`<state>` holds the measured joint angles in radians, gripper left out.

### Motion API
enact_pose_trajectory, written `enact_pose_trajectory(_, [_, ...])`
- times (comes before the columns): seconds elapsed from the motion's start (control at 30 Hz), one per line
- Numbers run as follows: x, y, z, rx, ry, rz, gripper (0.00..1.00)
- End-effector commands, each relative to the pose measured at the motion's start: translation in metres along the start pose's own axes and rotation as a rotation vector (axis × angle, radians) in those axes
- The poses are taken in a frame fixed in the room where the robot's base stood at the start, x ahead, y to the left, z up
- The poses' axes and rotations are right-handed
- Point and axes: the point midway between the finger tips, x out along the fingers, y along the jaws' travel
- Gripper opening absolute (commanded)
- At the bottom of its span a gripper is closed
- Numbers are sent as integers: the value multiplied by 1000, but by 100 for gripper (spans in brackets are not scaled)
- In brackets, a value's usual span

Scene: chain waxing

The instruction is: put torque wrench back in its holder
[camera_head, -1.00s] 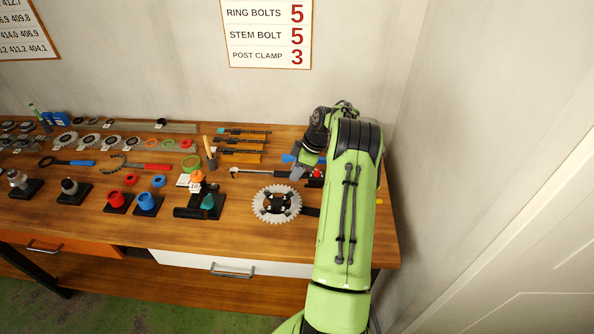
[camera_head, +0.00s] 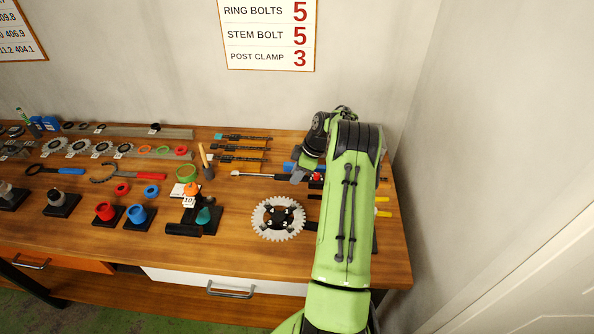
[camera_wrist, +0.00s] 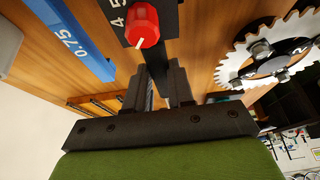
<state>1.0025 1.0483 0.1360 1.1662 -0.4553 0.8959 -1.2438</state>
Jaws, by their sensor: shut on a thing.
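The torque wrench (camera_head: 262,176) is a long dark bar with a silver head at its left end. It lies sideways in the head view over the back right of the table. My gripper (camera_wrist: 157,82) is shut on its dark shaft. In the wrist view the wrench's red knob (camera_wrist: 142,25) and white scale numbers show just beyond the fingers. I cannot tell whether the wrench touches the table. I cannot make out its holder for certain.
A silver chainring (camera_head: 278,218) lies in front of the wrench. A hammer (camera_head: 206,161) and several thin tools (camera_head: 240,147) lie to the left and behind. The wall closes off the table's right side.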

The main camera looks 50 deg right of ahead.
Motion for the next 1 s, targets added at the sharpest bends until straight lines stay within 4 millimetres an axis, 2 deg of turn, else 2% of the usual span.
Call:
enact_pose_trajectory(0.1, [6,0,2,-2,1,2,0])
enact_pose_trajectory(1.0, [8,0,5,-3,1,2,0])
